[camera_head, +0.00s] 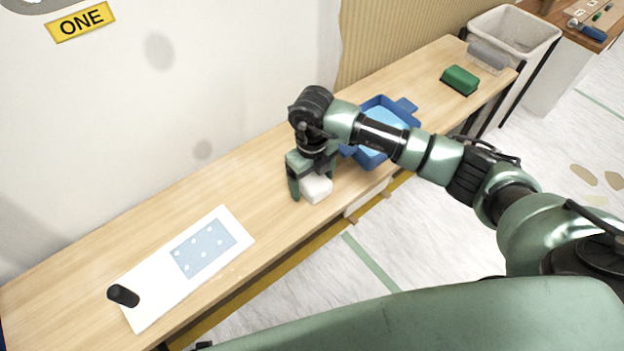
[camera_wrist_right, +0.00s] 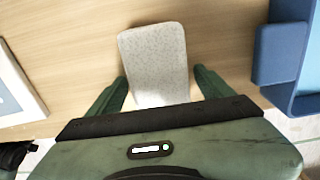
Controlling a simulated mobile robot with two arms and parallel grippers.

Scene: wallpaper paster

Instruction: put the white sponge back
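The white sponge (camera_head: 316,189) is a pale block at the front edge of the wooden table, left of the blue tray. In the right wrist view the sponge (camera_wrist_right: 156,62) lies between my right gripper's two green fingers, with narrow gaps beside it. My right gripper (camera_head: 311,184) points down over the sponge; its fingers (camera_wrist_right: 160,82) stand apart on either side and do not appear closed on it. The sponge appears to rest on the tabletop. My left gripper is not in view.
The blue tray (camera_head: 353,151) with light blue contents stands just right of the gripper, partly behind my arm. A green-topped brush (camera_head: 460,79) lies farther right. A white sheet (camera_head: 150,311) with a blue patch and black roller lies left. Bare tabletop (camera_head: 225,185) separates sheet and sponge.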

